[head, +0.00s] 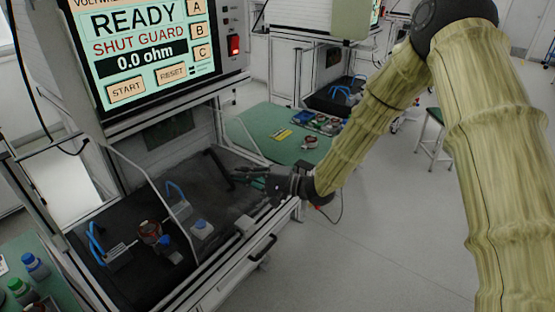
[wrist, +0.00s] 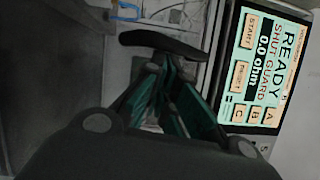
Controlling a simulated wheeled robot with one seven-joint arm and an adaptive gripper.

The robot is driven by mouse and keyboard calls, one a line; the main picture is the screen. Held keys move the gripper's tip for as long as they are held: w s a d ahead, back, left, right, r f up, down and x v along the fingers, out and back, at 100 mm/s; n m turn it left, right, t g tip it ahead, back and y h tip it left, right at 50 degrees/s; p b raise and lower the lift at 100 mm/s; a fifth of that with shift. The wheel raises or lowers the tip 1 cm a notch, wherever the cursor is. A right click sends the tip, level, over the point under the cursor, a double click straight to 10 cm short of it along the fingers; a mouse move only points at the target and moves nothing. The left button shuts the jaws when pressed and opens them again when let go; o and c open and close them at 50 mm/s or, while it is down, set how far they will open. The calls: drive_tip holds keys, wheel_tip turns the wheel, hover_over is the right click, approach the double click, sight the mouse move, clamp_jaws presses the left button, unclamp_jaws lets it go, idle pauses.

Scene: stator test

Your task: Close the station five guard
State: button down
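The station's large screen (head: 140,45) reads READY, SHUT GUARD and 0.0 ohm; it also shows sideways in the wrist view (wrist: 262,70). The guard is a clear panel with a thin pale edge (head: 143,172), hard to make out over the dark test bay. A black bar like a handle (head: 218,168) stands at the bay's right side; a dark bar (wrist: 172,43) lies just beyond my fingertips in the wrist view. My gripper (head: 238,175) reaches in from the right, close to the bar.
Bottles (head: 35,266) stand at lower left. A green bench (head: 275,140) with small parts is behind my gripper.

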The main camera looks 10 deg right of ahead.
drive_tip(key=s+a, duration=1.4)
drive_tip(key=s, duration=0.1)
drive_tip(key=shift+s+a+b, duration=0.3)
